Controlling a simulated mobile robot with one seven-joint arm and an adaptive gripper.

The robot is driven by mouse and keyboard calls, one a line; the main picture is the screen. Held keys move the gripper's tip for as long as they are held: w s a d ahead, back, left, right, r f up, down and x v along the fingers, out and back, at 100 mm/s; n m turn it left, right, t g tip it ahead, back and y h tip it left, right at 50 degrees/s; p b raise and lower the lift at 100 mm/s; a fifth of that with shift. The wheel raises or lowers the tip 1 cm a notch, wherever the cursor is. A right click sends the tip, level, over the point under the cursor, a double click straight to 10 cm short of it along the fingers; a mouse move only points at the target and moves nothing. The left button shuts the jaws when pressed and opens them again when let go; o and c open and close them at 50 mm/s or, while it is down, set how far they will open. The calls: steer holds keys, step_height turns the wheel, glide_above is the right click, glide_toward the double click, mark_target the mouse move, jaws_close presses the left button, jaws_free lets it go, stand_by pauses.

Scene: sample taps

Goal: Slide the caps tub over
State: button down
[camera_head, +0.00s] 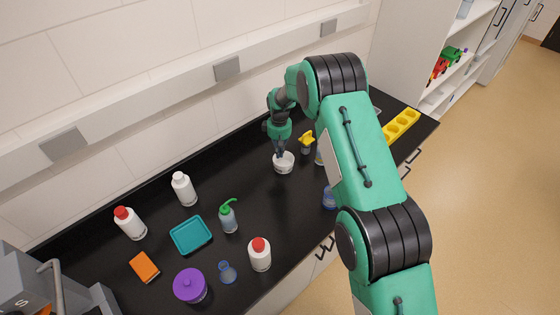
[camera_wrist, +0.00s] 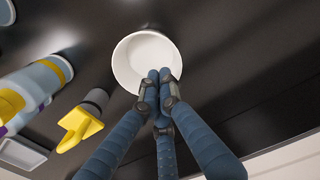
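The caps tub, taken to be the small round white tub (camera_head: 285,167), stands upright on the dark counter; it also shows in the wrist view (camera_wrist: 124,62). Its inside looks plain white and empty. My gripper (camera_head: 280,155) reaches down to it from above and behind. In the wrist view my gripper (camera_wrist: 159,80) has its blue fingers drawn together with nothing visible between them. The fingertips overlap the tub's rim and part of its inside. I cannot tell whether they touch it.
A yellow-topped item (camera_head: 307,139) stands right of the tub, partly near my arm. Left are a green-nozzled bottle (camera_head: 228,217), a teal tray (camera_head: 191,235) and a white bottle (camera_head: 183,189). A red-capped bottle (camera_head: 260,256) stands near the front edge. Counter left of the tub is clear.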

steer(key=shift+r, duration=2)
steer(key=shift+d, duration=0.1)
